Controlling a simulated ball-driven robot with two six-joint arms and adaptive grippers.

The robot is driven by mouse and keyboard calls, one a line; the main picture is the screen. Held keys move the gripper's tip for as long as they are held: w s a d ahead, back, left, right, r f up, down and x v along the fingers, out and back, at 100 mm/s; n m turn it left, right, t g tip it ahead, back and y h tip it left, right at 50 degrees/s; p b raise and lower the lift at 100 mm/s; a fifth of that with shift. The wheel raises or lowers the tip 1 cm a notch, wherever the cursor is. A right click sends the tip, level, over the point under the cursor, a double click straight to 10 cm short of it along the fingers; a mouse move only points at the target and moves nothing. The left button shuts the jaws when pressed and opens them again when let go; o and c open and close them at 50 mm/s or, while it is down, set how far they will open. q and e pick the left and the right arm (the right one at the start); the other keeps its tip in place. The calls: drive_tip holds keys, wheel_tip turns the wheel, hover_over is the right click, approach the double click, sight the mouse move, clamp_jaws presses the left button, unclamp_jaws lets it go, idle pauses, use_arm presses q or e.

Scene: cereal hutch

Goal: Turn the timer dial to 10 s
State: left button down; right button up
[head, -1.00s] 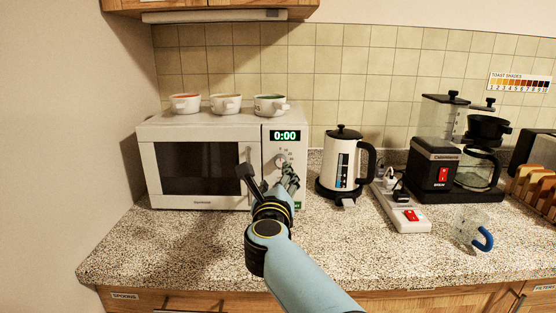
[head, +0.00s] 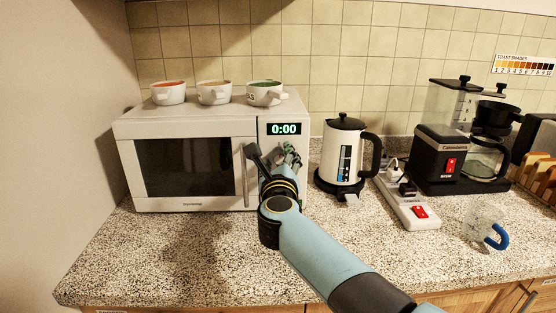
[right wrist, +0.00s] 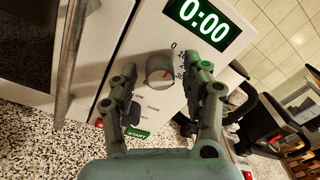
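The white microwave (head: 150,121) stands on the counter, its green display (head: 284,129) reading 0:00. In the right wrist view the display (right wrist: 203,18) also reads 0:00. My right gripper (head: 272,156) is in front of the control panel. In the right wrist view it (right wrist: 165,78) is open, one finger on each side of the dial, with gaps showing. In the head view the gripper hides the dial. My left gripper is out of view.
The microwave's door handle (right wrist: 72,62) is close left of the fingers. A green START button (right wrist: 138,133) sits below the dial. Several bowls, one green-filled (head: 264,93), stand on top. A kettle (head: 341,155) and power strip (head: 407,203) stand right. The front counter is clear.

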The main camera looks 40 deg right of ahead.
drive_tip(key=c, duration=0.4)
clamp_jaws()
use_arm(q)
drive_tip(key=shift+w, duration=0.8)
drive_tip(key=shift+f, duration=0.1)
use_arm(e)
drive_tip(key=shift+m, duration=0.3)
drive_tip(key=m+b, duration=0.2)
drive_tip(key=m, duration=0.1)
drive_tip(key=shift+f, duration=0.1)
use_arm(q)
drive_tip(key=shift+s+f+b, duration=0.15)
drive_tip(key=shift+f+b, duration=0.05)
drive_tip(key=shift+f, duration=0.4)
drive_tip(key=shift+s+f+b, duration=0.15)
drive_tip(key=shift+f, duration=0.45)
use_arm(e)
drive_tip(key=shift+m, duration=0.9)
